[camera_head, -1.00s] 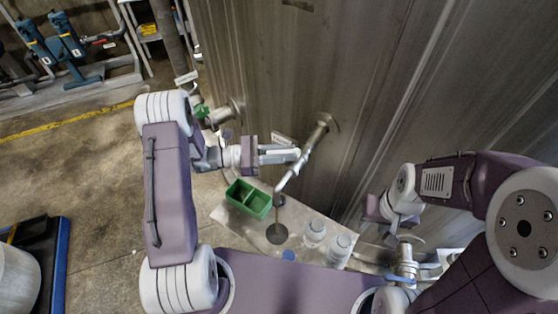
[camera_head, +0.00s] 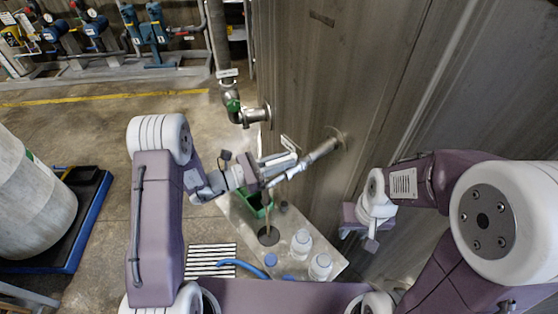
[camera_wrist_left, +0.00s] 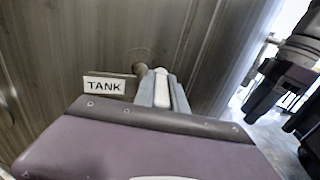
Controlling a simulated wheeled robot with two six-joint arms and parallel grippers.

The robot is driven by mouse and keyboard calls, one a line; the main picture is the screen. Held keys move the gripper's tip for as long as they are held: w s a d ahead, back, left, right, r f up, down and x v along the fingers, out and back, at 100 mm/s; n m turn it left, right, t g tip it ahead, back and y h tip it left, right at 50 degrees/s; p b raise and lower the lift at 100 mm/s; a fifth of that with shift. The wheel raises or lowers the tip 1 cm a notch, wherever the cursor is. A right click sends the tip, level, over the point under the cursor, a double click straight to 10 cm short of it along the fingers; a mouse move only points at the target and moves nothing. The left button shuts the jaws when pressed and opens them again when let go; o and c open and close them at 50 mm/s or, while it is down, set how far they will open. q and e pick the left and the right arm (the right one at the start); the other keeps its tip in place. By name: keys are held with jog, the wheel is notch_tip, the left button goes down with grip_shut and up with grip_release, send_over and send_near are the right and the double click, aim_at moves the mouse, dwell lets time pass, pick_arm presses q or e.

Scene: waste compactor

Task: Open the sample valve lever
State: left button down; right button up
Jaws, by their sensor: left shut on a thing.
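The sample valve is on a metal pipe (camera_head: 318,152) that comes out of the tank wall and angles down to the left. A thin spout (camera_head: 268,198) hangs below it. My left gripper (camera_head: 282,165) is at the valve, its fingers shut on what appears to be the lever, mostly hidden by them. In the left wrist view the fingers (camera_wrist_left: 164,90) point at the wall beside a white TANK label (camera_wrist_left: 104,86); the lever is not clearly seen there. My right gripper (camera_head: 370,243) hangs empty near the wall at right; its finger gap is unclear.
Another pipe valve with a green part (camera_head: 232,103) stands behind left. A drum (camera_head: 30,200) stands far left.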

dwell(0.5)
pick_arm(q)
jog(key=c, duration=1.5)
grip_release()
jog(key=shift+c, duration=0.2)
jog(key=shift+o, duration=0.9)
jog(key=shift+d, duration=0.15)
